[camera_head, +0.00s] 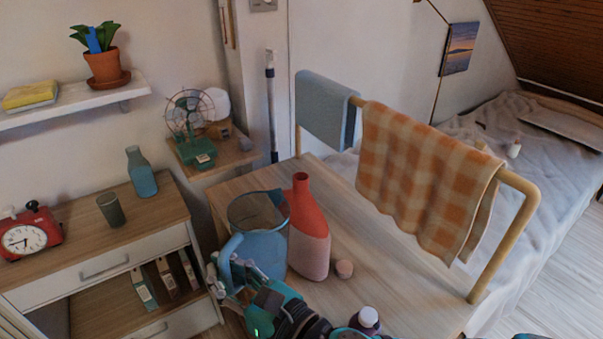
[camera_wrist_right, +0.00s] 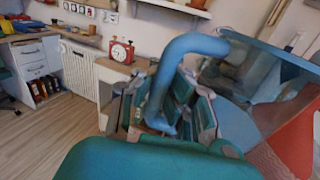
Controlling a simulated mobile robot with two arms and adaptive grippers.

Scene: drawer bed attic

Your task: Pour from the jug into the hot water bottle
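The blue jug (camera_head: 262,250) stands upright on the wooden table, with its open top showing. It also shows in the wrist view (camera_wrist_right: 235,125). My right gripper (camera_head: 236,275) is at the jug's handle on its near left side. In the wrist view the handle (camera_wrist_right: 190,44) runs down between the fingers (camera_wrist_right: 166,110), which look closed on it. The hot water bottle (camera_head: 308,235), red above and pink below, stands upright just right of the jug, its neck upward. In the wrist view its red side (camera_wrist_right: 298,140) is at the right edge. My left gripper is not in view.
A dark purple container (camera_head: 368,318) is near my right arm. A rail with an orange checked towel (camera_head: 420,180) borders the table's right side. A fan (camera_head: 192,125) stands behind left.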

